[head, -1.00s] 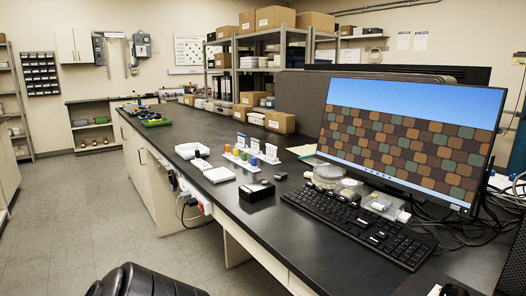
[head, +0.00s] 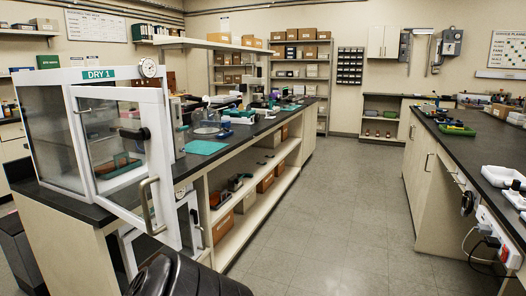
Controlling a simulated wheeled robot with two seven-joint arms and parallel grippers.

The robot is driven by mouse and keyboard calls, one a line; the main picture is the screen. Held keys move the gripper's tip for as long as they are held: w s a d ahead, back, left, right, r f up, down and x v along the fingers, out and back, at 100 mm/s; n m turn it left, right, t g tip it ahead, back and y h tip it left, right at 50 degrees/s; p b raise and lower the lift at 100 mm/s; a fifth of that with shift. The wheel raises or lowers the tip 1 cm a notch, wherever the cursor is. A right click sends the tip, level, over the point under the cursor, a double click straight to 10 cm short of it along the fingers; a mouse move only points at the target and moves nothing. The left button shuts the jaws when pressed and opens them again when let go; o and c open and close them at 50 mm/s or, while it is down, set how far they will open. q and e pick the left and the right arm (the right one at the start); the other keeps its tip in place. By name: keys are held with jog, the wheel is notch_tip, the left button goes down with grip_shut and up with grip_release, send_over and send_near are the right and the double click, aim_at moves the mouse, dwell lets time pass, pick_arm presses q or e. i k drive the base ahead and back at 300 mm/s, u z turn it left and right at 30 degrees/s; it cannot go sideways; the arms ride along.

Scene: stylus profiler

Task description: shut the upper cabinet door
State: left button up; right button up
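A white-framed dry cabinet labelled DRY 1 (head: 98,73) stands on the dark bench at the left of the head view. Its glass upper door (head: 116,122) appears to stand open, swung out toward me past the bench edge. A metal bar handle (head: 148,205) is on the door's right, near its bottom. A black latch (head: 134,133) shows near the door's upper right. Glass reflections make the door's exact angle hard to tell. Neither gripper is in view; no gripper is seen touching the door.
A white-framed glass panel (head: 187,222) shows below, partly hidden by the upper door; I cannot tell whether it is a second door. The left bench has open shelves (head: 243,205) with boxes. Free grey floor (head: 330,215) lies between this bench and the right bench (head: 428,165).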

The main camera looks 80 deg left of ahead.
aim_at(150, 103)
jog(key=k, duration=0.1)
jog(key=u, duration=3.4)
